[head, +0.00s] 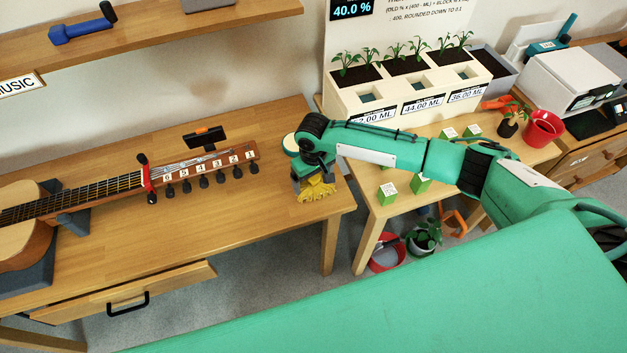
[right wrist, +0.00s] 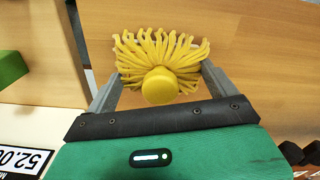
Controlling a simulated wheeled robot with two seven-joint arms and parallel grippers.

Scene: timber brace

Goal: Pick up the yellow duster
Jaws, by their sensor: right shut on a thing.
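The yellow duster (head: 316,188) is at the right end of the wooden guitar table (head: 240,215), under my right gripper (head: 313,180). In the right wrist view the duster (right wrist: 162,60) shows its stringy yellow fringe and a round yellow knob. The fingers of my right gripper (right wrist: 160,88) stand on either side of it, and the gripper is shut on the duster. I cannot tell whether the fringe still touches the table. My left gripper is not in view.
A guitar (head: 100,190) lies on the table's left, with a black tuner (head: 205,138) by its headstock. A planter box (head: 415,85) and green blocks (head: 387,193) are on the right table. An open drawer (head: 130,295) juts out below. The table in front of the headstock is clear.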

